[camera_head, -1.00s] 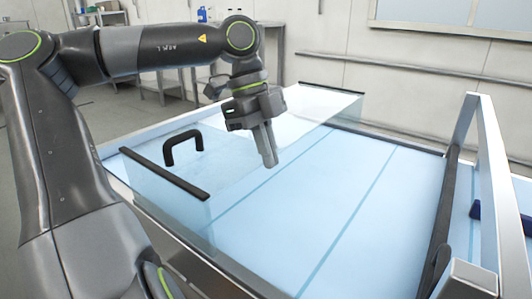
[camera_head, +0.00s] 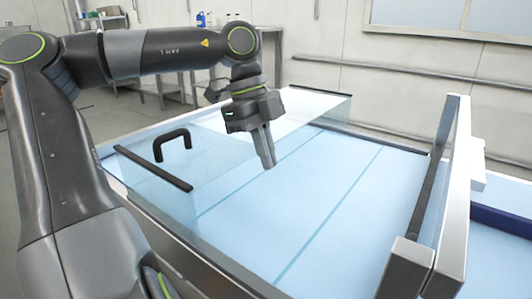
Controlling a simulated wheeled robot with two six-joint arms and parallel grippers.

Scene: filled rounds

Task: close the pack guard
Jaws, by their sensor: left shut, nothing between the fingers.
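The pack guard seems to be the clear panelled cover (camera_head: 215,150) over the left part of a pale blue surface (camera_head: 310,205). It has a black strip along its near edge and a black U-shaped handle (camera_head: 172,144) standing up near that edge. My left gripper (camera_head: 268,165) points down with its fingers together and empty. In the picture it lies to the right of the handle, apart from it, in front of the guard's right side. I cannot tell its exact height or whether it touches the panel. My right gripper is not in view.
A metal frame (camera_head: 454,200) with a dark bar stands across the surface at the right. A dark blue edge (camera_head: 502,218) lies beyond it. The surface between guard and frame is clear. A wall rail and shelving are behind.

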